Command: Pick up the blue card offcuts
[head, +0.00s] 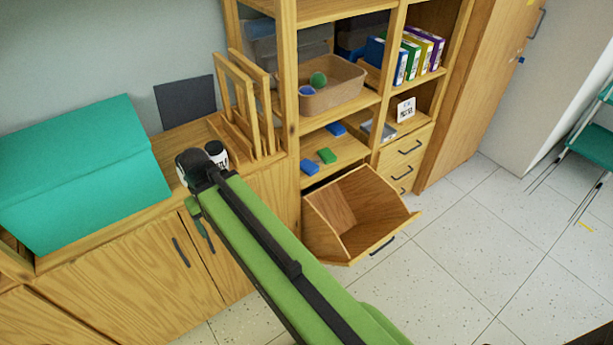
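Two small blue pieces lie on the middle shelf of the open unit, one at the front left (310,168) and one farther back (337,128). They look like thick blocks, and I cannot tell whether they are card offcuts. No flat blue card scraps are clearly visible elsewhere. My green arm reaches up from the lower right. My gripper (205,228) seems to hang down at its far end, in front of the low cabinet, left of the shelf and apart from the blue pieces. Its fingers are too small and partly hidden to read.
A green block (326,155) lies between the blue pieces. Below, a wooden tilt-out bin (385,222) stands open and looks empty. A tan tub (345,88) holds balls. Floor at right is mostly clear.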

